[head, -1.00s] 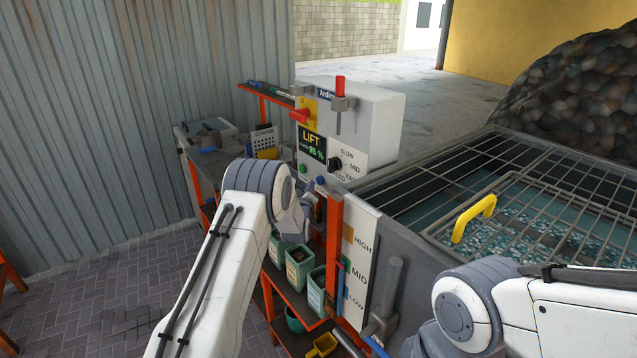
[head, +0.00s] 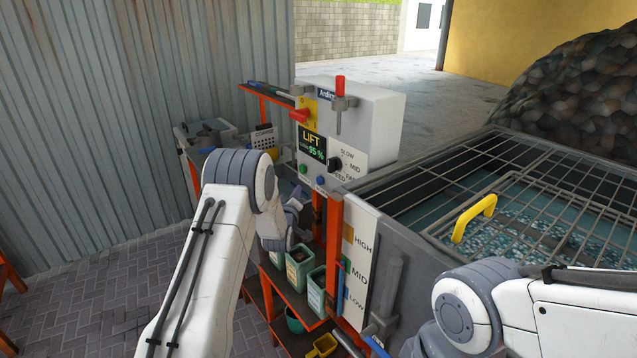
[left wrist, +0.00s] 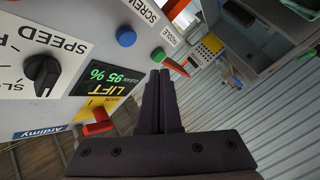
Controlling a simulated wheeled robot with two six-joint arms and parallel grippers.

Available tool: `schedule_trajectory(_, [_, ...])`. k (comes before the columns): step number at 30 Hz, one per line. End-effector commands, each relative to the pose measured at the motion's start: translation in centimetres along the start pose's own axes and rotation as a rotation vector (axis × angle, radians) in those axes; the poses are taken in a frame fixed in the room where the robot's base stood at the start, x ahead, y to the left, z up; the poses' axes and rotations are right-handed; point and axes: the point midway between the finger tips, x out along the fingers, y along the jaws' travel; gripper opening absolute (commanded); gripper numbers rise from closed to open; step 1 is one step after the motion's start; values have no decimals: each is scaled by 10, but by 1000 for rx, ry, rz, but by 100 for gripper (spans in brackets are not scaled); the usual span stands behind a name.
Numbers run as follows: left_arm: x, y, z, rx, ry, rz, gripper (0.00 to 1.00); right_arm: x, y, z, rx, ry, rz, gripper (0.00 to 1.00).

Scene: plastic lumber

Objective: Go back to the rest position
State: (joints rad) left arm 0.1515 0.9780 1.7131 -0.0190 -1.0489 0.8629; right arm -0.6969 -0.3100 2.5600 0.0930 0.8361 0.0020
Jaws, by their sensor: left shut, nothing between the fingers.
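My left arm comes in from the left in the head view and bends in front of the control box (head: 362,120). My left gripper (left wrist: 161,80) shows in the left wrist view with its two dark fingers closed together and nothing between them. It is in front of the control box, beside the blue button (left wrist: 126,36) and the lift display. I cannot tell whether the fingertips touch the panel. In the head view the left fingers are mostly hidden. My right arm comes in at the lower right; its gripper is out of view.
A mesh-covered tank (head: 400,262) with a yellow handle (head: 474,217) stands at the right. An orange shelf with green bins (head: 299,266) is below the box. A red lever (head: 299,115) and black speed knob (head: 334,164) stick out. A corrugated wall (head: 90,120) is at the left.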

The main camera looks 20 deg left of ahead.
Motion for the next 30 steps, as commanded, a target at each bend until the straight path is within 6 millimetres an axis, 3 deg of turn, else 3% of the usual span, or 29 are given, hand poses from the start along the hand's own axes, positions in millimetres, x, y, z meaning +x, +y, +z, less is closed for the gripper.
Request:
schedule_trajectory(12, [0,0,0,1,0,-1,0,0,0,0,-2,0,0,48])
schedule_trajectory(17, [-12,9,2,61,-64,-55,0,0,0,0,-1,0,0,48])
schedule_trajectory(20, [-36,17,10,156,-175,-139,0,0,0,0,-1,0,0,48])
schedule_trajectory(23, [-78,22,20,281,-328,-232,0,0,0,0,-1,0,0,48])
schedule_trajectory(26, [-132,24,31,408,-499,-309,0,0,0,0,-1,0,0,48])
schedule_trajectory(30, [-219,21,44,572,-748,-386,0,0,0,0,-1,0,0,48])
